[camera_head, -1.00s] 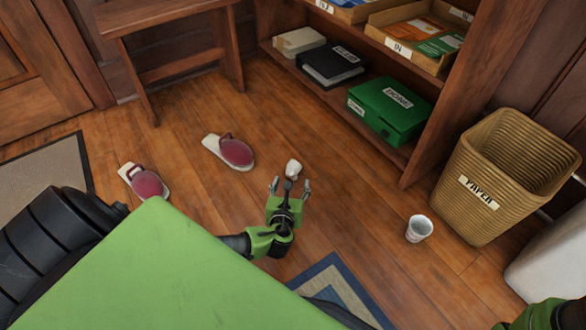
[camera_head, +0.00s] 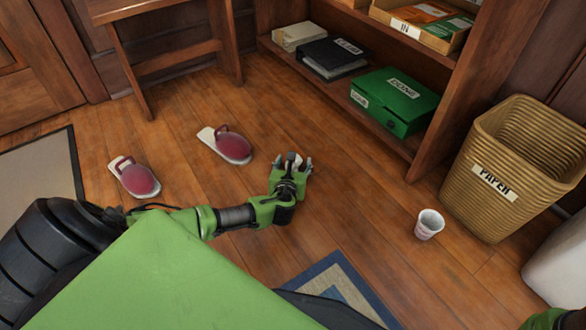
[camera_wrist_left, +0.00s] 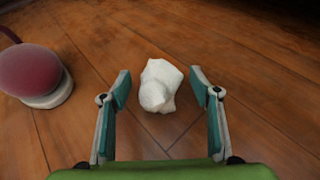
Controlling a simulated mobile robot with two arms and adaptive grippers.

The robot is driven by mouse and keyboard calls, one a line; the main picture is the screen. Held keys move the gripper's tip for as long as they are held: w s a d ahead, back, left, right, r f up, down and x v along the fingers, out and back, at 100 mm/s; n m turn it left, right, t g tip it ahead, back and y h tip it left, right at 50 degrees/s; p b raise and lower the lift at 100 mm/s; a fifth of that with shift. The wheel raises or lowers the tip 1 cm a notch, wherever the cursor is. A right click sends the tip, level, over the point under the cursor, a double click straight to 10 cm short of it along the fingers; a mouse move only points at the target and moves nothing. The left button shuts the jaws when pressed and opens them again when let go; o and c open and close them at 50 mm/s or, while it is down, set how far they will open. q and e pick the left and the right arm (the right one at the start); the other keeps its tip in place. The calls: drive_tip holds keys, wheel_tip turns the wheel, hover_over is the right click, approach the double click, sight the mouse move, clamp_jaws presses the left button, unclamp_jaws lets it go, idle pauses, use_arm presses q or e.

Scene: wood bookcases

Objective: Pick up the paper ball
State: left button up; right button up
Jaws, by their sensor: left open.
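The paper ball (camera_wrist_left: 160,85) is white and crumpled and lies on the wooden floor. In the left wrist view it sits between the tips of my left gripper (camera_wrist_left: 160,88), with a gap on each side. The gripper is open and empty. In the head view my left gripper (camera_head: 293,164) is over the floor in the middle, and the ball (camera_head: 294,158) shows only in part behind its fingers. My right gripper is not in view; only a bit of green shows at the bottom right corner.
Two red-and-white slippers (camera_head: 233,147) (camera_head: 136,178) lie left of the gripper. A paper cup (camera_head: 429,224) stands to the right, near a wicker basket (camera_head: 480,205) labelled PAPER. A bookcase with a green box (camera_head: 393,103) is behind. A blue-edged rug (camera_head: 345,285) lies in front.

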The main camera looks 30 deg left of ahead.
use_arm(q)
drive_tip(key=c, duration=0.8)
drive_tip(key=shift+r, duration=0.1)
